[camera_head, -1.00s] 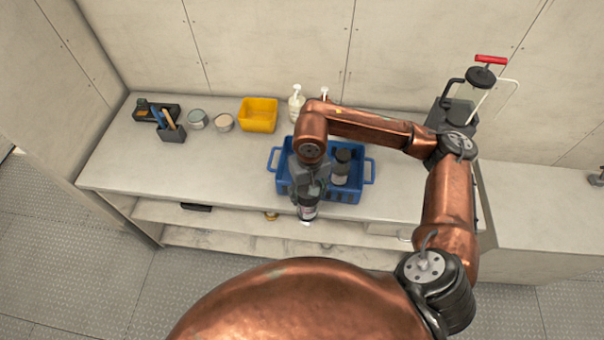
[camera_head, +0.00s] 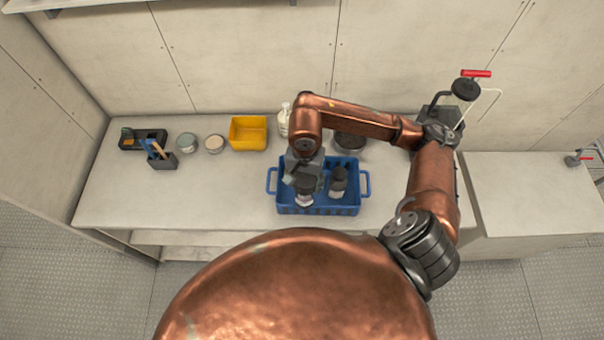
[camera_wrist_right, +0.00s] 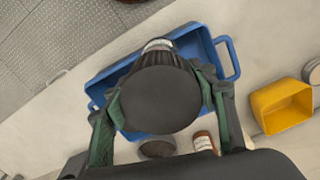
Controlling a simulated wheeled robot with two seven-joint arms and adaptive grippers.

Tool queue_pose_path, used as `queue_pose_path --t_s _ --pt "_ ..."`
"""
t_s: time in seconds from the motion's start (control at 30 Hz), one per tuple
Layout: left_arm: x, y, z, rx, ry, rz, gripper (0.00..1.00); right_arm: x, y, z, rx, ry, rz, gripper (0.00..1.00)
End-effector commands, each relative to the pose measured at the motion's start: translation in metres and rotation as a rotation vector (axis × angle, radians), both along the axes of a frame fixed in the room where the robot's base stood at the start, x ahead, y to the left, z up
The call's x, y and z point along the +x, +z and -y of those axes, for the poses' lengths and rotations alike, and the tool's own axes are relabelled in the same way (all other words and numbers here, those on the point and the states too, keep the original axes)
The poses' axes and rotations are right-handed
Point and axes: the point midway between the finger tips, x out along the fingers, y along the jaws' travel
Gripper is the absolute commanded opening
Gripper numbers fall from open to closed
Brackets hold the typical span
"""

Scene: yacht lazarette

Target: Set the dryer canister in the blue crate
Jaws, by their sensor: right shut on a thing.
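My right gripper (camera_head: 304,182) is shut on the dryer canister (camera_head: 304,199), which has a dark body and a pale label band. In the right wrist view, its round black end (camera_wrist_right: 160,98) sits between the two fingers. The canister is over the left part of the blue crate (camera_head: 330,211), inside its outline in the head view. I cannot tell whether it touches the crate floor. A second dark-lidded jar (camera_head: 338,182) stands in the crate just right of it. The crate also shows under the canister in the right wrist view (camera_wrist_right: 100,81). My left gripper is not in view.
A yellow bin (camera_head: 248,133), two small tins (camera_head: 187,143) and a dark organizer with tools (camera_head: 162,160) stand left on the counter. A white pump bottle (camera_head: 284,122) and a dark round container (camera_head: 350,142) are behind the crate. A red-handled pump stands right (camera_head: 466,88).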

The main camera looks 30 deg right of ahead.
Motion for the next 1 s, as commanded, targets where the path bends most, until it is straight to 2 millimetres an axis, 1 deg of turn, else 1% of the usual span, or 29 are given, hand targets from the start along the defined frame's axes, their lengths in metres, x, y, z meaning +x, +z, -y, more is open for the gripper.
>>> queue_pose_path --t_s 0.03,0.17,0.2,0.3,0.43,0.53,0.67,0.83,0.9,1.0 --pt "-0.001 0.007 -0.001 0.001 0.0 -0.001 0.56 0.011 -0.002 0.003 0.004 -0.005 -0.003 0.07" --pt "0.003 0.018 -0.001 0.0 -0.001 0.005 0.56 0.039 -0.015 0.014 0.003 -0.005 -0.003 0.07" --pt "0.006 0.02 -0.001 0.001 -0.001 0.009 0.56 0.044 -0.025 0.015 0.004 -0.004 -0.004 0.07" --pt "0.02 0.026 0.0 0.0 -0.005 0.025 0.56 0.058 -0.043 0.02 0.004 -0.003 -0.003 0.07" --pt "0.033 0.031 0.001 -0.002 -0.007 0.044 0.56 0.071 -0.06 0.025 0.004 -0.001 -0.001 0.07" --pt "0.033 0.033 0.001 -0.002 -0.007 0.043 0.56 0.077 -0.067 0.026 0.004 0.001 0.001 0.07" --pt "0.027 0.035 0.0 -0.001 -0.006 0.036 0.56 0.082 -0.075 0.029 0.002 0.001 -0.001 0.07" --pt "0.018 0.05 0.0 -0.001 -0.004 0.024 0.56 0.082 -0.096 0.028 0.005 0.001 -0.002 0.07" --pt "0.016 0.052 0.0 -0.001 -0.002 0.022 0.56 0.082 -0.102 0.028 0.004 0.001 0.0 0.07" --pt "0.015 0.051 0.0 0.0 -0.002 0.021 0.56 0.083 -0.105 0.029 0.001 0.003 0.003 0.07"
